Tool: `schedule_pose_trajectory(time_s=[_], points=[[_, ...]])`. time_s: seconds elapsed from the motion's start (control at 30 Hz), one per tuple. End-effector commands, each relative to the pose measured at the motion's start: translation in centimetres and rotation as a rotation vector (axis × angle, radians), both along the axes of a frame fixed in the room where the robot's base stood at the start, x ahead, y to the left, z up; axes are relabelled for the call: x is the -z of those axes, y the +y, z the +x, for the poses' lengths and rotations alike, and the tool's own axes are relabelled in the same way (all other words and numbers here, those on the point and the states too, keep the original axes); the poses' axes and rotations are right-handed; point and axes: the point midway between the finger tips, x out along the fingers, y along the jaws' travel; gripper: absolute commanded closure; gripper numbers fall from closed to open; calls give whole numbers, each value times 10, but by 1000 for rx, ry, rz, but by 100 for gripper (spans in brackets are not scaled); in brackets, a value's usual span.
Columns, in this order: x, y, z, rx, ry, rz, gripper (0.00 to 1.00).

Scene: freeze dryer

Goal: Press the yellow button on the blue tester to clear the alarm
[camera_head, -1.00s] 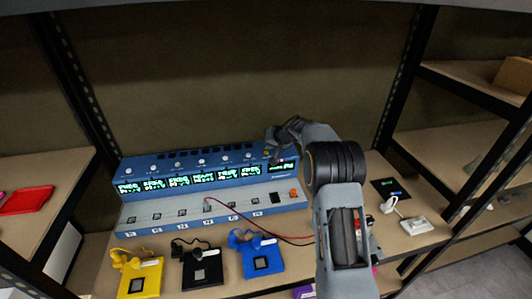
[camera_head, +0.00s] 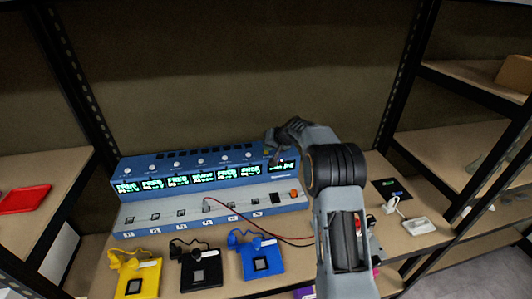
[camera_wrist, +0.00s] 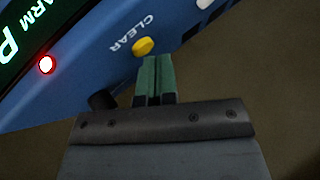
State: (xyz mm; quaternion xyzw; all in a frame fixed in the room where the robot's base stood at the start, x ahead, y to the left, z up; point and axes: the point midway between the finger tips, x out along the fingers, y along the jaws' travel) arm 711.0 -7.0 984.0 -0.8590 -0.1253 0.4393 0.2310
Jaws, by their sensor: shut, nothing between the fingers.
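The blue tester (camera_head: 130,167) stands on the table at the back, with a row of lit displays. Its yellow button (camera_wrist: 144,46) shows in the wrist view, beside the word CLEAR on the blue panel. A red light (camera_wrist: 46,64) glows further left, next to a display with ALARM lettering. My gripper (camera_wrist: 153,58) is shut and empty. Its green fingertips lie just below the yellow button in the picture, very close to it; I cannot tell if they touch. In the head view my gripper (camera_head: 270,156) is at the tester's upper right end, and the yellow button is not clear there.
Yellow (camera_head: 135,285), black (camera_head: 200,277) and blue (camera_head: 262,263) modules lie in front of the tester. A red and a black cable run across the table towards my arm. A white device (camera_head: 419,226) lies at the right. Shelf posts stand on both sides.

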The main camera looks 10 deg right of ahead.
Motion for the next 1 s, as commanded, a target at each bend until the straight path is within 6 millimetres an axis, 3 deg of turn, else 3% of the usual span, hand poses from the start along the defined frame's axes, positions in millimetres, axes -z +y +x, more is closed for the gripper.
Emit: schedule_pose_trajectory(time_s=[0.47, 1.0], points=[[2, 0, 0, 0, 0, 0, 100], [-9, 0, 0, 0, 0, 0, 100]])
